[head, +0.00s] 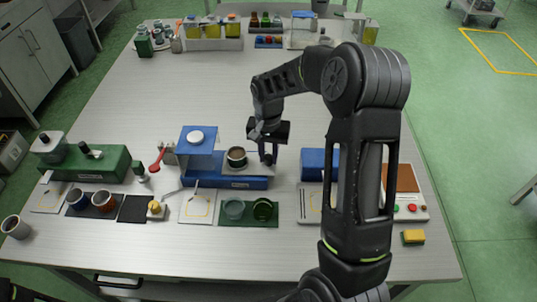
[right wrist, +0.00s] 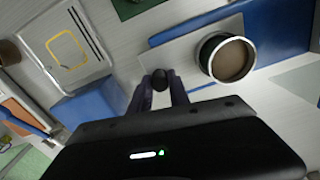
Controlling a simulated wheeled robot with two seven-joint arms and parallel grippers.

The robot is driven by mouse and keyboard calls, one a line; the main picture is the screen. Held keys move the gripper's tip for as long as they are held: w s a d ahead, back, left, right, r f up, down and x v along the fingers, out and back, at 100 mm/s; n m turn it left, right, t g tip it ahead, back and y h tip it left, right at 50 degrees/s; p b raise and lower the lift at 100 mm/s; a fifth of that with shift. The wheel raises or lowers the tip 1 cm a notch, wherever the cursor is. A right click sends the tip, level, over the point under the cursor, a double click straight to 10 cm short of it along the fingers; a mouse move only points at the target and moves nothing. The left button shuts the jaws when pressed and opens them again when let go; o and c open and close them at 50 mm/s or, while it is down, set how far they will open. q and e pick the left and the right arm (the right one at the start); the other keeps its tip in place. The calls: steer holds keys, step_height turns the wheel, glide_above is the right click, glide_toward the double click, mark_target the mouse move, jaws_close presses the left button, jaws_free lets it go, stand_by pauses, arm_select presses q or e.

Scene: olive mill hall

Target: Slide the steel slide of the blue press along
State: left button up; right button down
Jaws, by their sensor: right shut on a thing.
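The blue press (head: 198,140) stands mid-table, with a raised blue top carrying a white disc and a long blue base. Its steel slide (head: 250,170) extends from under the top to the right along the base; in the right wrist view it is a grey plate (right wrist: 185,54). A cup with brown contents (head: 236,153) sits on the slide. My right gripper (head: 268,157) is at the slide's right end. In the right wrist view its fingers are shut on the slide's black knob (right wrist: 160,79).
A green machine (head: 85,163) stands to the left. In front of the press are a green mat (head: 249,221) with two round dishes and a white card (head: 197,207). A blue box (head: 318,164) stands right.

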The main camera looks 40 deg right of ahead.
mark_target(242, 154)
stand_by(0.6)
steer(key=w+a, duration=0.1)
steer(key=a, duration=0.1)
steer(key=w+a, duration=0.2)
steer(key=w+a+b, duration=0.1)
steer(key=a, duration=0.1)
steer(key=shift+w+a, duration=0.1)
steer(key=shift+w, duration=0.3)
steer(key=c, duration=1.2)
jaws_free()
steer(key=shift+c, duration=0.2)
steer(key=shift+r, duration=0.1)
step_height(242, 154, up, 8)
steer(key=b, duration=0.1)
steer(key=shift+f, duration=0.2)
